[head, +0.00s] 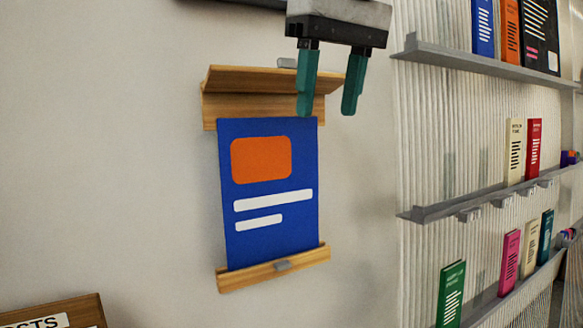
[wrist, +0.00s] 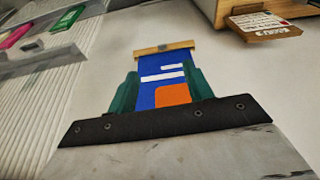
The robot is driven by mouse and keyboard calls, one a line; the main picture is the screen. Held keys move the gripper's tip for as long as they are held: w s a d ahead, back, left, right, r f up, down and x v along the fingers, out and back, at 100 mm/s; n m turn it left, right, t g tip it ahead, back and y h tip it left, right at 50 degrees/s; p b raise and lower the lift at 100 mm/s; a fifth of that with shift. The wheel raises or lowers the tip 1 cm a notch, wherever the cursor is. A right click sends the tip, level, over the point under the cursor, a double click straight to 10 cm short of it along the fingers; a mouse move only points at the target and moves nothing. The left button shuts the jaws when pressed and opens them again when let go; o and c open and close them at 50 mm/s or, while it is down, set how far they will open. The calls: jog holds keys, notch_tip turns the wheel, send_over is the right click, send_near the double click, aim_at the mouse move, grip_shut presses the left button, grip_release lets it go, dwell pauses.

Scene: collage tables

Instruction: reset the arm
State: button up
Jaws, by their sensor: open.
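My gripper (head: 330,90) hangs at the top of the head view with its two green fingers apart and nothing between them. It is in front of the upper right part of a wooden wall holder (head: 222,106). A blue poster (head: 300,170) with an orange block and two white bars is on the wall between the upper holder and a lower wooden strip (head: 235,279). In the wrist view my gripper (wrist: 162,85) shows its fingers either side of the blue poster (wrist: 160,92), seen upside down. The gap between fingers and poster cannot be told.
Grey shelves (head: 450,208) with several upright books stand at the right on a ribbed wall. A wooden box with a label (head: 50,318) is at the lower left. The wall left of the poster is bare.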

jog(key=s+d+f+m, duration=0.2)
jog(key=s+d+f, duration=0.2)
jog(key=d+f, duration=0.3)
jog(key=s+d+f+m, duration=0.2)
jog(key=s+d+f, duration=0.2)
jog(key=f, duration=1)
jog(key=s+d+f+m+g+h, duration=0.1)
jog(key=s+d+f, duration=0.4)
jog(key=d+f, duration=0.6)
jog(key=shift+f+m, duration=0.3)
jog(key=shift+m, duration=0.2)
